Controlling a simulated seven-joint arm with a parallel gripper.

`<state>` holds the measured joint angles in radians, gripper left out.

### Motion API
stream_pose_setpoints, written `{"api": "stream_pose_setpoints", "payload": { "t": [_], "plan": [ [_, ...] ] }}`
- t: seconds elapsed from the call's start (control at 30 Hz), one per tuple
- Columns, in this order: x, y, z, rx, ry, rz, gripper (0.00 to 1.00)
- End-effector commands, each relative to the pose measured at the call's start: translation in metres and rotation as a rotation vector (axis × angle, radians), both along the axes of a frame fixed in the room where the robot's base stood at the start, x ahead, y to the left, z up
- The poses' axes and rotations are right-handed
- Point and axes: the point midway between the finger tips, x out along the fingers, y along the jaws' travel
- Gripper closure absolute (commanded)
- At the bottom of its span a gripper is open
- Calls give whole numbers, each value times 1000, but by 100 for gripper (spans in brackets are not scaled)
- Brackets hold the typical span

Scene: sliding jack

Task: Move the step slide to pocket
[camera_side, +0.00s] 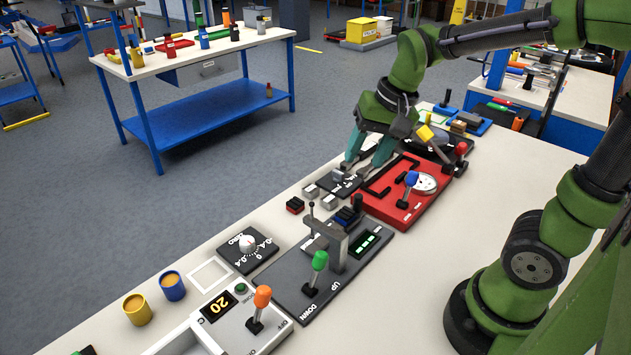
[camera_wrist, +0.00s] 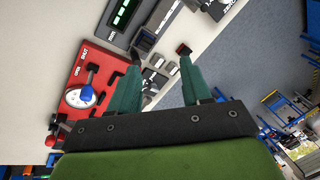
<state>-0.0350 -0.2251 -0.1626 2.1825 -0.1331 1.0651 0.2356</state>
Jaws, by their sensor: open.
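A small black plate (camera_side: 346,187) with white lettering lies on the bench, with a grey block (camera_side: 338,175) on it that may be the step slide. Two loose light-grey blocks, one at the left (camera_side: 311,191) and one nearer the front (camera_side: 329,202), sit beside the plate. I cannot tell for certain which part is the slide or where its pocket is. My gripper (camera_side: 357,168) points down just behind the plate, its teal fingers apart. In the wrist view my gripper (camera_wrist: 158,66) is open, with grey blocks showing between and beyond the fingers and nothing held.
A red fixture (camera_side: 399,209) with a blue-knobbed lever stands right of the plate. In front is a dark jack panel (camera_side: 291,280) with a green-knobbed lever (camera_side: 319,262) and an upright grey post. A dark block (camera_side: 295,205) lies left.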

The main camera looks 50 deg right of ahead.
Motion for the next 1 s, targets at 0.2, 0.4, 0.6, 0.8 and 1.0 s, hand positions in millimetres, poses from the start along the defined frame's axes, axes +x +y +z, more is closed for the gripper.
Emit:
{"api": "stream_pose_setpoints", "payload": {
  "t": [0.2,0.4,0.6,0.8,1.0],
  "plan": [
    [45,-50,-24,-5,246,-442,52],
    [58,-72,-14,-6,311,-769,52],
    [54,-70,-22,7,332,-840,52],
    [53,-70,-55,5,334,-838,52],
    [53,-70,-100,6,335,-838,52]
  ]
}}
